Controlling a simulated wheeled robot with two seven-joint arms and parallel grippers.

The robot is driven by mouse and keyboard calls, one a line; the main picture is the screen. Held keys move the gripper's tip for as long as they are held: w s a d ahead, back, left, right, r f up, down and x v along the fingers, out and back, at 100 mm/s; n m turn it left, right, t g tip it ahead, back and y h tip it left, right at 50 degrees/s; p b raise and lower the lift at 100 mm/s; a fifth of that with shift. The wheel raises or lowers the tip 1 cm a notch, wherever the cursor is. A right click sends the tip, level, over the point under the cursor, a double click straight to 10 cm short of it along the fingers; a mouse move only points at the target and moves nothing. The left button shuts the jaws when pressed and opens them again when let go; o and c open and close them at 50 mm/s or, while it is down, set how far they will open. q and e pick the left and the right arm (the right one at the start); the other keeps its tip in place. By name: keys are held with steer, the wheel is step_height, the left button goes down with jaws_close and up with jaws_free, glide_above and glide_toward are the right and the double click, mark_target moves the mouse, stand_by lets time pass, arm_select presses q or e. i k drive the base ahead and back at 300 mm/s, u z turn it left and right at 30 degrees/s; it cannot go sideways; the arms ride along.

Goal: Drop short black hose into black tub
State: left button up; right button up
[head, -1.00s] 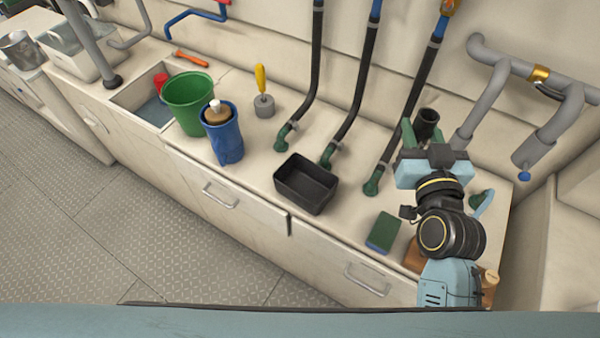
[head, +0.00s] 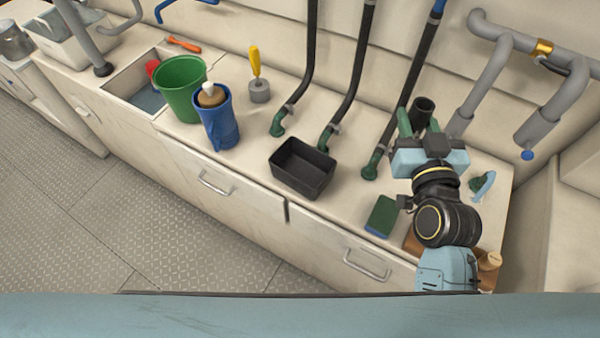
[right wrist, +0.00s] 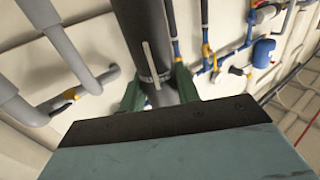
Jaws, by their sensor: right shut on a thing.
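The short black hose (head: 424,110) is a dark open-ended tube held upright at the right part of the counter. My right gripper (head: 416,124) is shut on it, with green fingers on either side. In the right wrist view the hose (right wrist: 138,35) runs up between the fingers, and a clamp band shows on it. The black tub (head: 302,168) is an open rectangular bin on the counter, left of my right gripper. Its visible inside looks empty. The hose is well apart from the tub. My left gripper is not in view.
A green and blue sponge (head: 382,216) lies between tub and right arm. A blue jug (head: 222,128) and green bucket (head: 180,90) stand left of the tub. Several long hoses rise behind it. Grey pipes (head: 545,110) are at the right.

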mark_target(309, 175)
steer(key=k, duration=0.5)
steer(key=u, duration=1.45)
steer(key=i, duration=1.05)
steer(key=z, duration=1.9)
